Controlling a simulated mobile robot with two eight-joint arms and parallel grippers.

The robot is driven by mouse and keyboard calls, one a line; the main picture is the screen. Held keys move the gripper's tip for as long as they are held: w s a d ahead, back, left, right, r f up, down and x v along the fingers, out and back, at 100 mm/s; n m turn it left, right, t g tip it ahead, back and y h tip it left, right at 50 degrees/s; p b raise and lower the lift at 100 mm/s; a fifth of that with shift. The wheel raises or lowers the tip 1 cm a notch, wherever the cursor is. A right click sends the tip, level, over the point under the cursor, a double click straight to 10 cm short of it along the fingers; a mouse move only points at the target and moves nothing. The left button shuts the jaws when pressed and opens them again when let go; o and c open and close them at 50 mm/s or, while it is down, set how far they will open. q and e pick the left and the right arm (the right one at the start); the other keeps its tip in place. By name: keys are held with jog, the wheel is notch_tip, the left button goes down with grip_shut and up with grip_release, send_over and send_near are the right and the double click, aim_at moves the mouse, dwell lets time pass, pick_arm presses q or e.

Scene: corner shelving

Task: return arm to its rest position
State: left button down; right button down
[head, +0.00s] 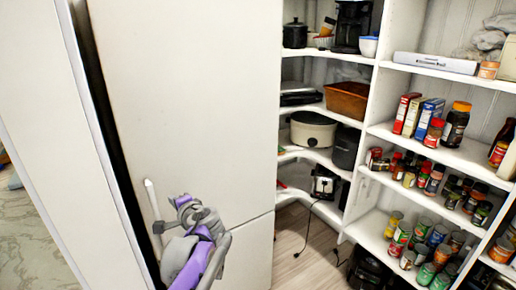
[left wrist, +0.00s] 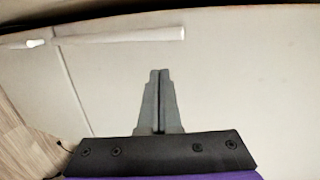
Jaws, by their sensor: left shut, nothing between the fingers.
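My left arm, grey and purple, comes up from the bottom of the head view, with my left gripper (left wrist: 159,74) at its end. In the left wrist view its two dark fingers are together with nothing between them. They are in front of a plain pale door (head: 190,90), which also fills most of the left wrist view (left wrist: 235,80). The door's white bar handle (head: 152,200) is just left of my arm in the head view. In the left wrist view the handle (left wrist: 120,36) lies beyond the fingertips, apart from them. My right gripper is in neither view.
White corner shelves stand right of the door, with jars, boxes and cans. A white slow cooker (head: 312,130) and a brown basket (head: 346,100) are on the corner shelves. A toaster (head: 325,183) sits lower, its cord hanging down. Bare wooden floor (head: 298,245) shows below.

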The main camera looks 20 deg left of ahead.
pick_arm(q)
jog(key=s+d+f+n+h, duration=0.1)
jog(key=s+d+f+h, duration=0.3)
jog(key=d, duration=0.6)
jog(key=s+d+f+n+h, duration=0.2)
jog(key=s+d+f+h, duration=0.2)
jog(key=s+d+f, duration=0.3)
jog(key=s+d+f+n+h, duration=0.2)
jog(key=s+d+f+h, duration=0.3)
jog(key=d, duration=0.8)
notch_tip(320, 180, down, 3)
jog(key=shift+s+d+r+g, duration=0.2)
jog(key=shift+s+d+g, duration=0.2)
jog(key=shift+s, duration=0.3)
